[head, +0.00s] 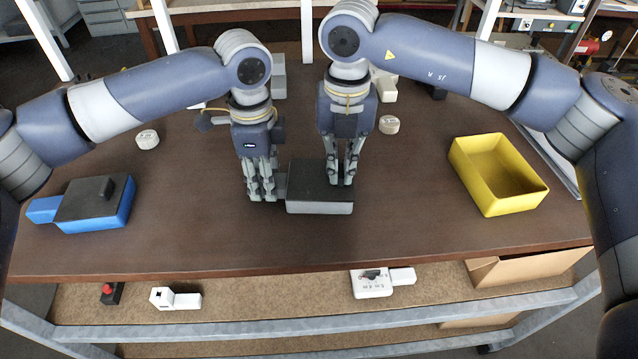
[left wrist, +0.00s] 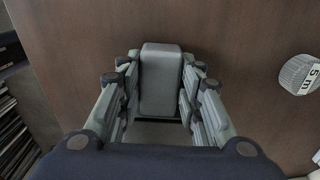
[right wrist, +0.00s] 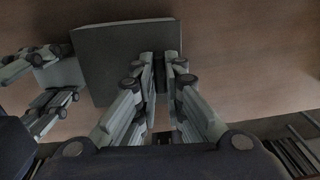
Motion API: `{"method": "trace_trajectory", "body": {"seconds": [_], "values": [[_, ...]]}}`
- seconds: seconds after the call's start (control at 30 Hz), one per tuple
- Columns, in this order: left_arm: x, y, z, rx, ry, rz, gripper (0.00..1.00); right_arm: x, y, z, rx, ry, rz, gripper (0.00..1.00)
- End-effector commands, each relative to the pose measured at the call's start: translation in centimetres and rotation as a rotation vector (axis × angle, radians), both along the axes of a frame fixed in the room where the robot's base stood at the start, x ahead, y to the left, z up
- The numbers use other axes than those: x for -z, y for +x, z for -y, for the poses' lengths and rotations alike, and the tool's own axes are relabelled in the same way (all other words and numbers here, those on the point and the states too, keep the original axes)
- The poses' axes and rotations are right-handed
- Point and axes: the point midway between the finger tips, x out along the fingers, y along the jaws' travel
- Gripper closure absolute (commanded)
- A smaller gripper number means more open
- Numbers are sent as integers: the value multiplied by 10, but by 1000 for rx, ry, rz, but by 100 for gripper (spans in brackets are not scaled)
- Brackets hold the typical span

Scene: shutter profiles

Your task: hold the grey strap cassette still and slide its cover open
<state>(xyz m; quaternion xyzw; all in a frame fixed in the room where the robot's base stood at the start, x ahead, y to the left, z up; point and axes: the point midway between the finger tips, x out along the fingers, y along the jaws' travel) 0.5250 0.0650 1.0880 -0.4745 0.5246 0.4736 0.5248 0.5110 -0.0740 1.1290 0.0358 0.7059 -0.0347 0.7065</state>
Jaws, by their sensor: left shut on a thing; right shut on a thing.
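The grey strap cassette (head: 320,208) lies on the brown table in the middle of the head view, with a dark flat cover (head: 306,178) over its top. My left gripper (head: 262,196) is shut on the grey end block (left wrist: 160,75) at the cassette's left side. My right gripper (head: 341,182) points down over the right part of the cover and is shut on the cover's dark raised grip (right wrist: 160,72). In the right wrist view the cover (right wrist: 110,45) appears as a dark slab. No opening into the cassette is visible.
A blue cassette with a dark cover (head: 130,212) lies at the left. A yellow tray (head: 515,205) stands at the right. Small white rolls (head: 147,139) (head: 389,125) and grey and white blocks lie behind. A lower shelf (head: 250,305) holds several small items. Table in front is clear.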

Motion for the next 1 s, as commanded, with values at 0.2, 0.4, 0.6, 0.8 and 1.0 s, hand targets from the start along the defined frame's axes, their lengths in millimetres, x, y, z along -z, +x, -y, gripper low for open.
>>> {"method": "trace_trajectory", "body": {"seconds": [0.2, 0.4, 0.6, 0.8, 1.0], "values": [[3, -1, -2, -1, 4, -4, 96, 0, -1, 13, 3, -2, 0, 100], [3, -1, -2, -1, 4, -4, 96, 0, -2, 23, 2, -1, 1, 100], [3, 0, -2, -1, 4, -4, 96, -1, -2, 33, 3, -1, 2, 100], [3, 0, -2, 0, 4, -4, 96, -1, -3, 39, 1, -1, 2, 100], [3, 0, -2, -1, 5, -3, 96, -1, -3, 39, 1, -1, 2, 100]]}}
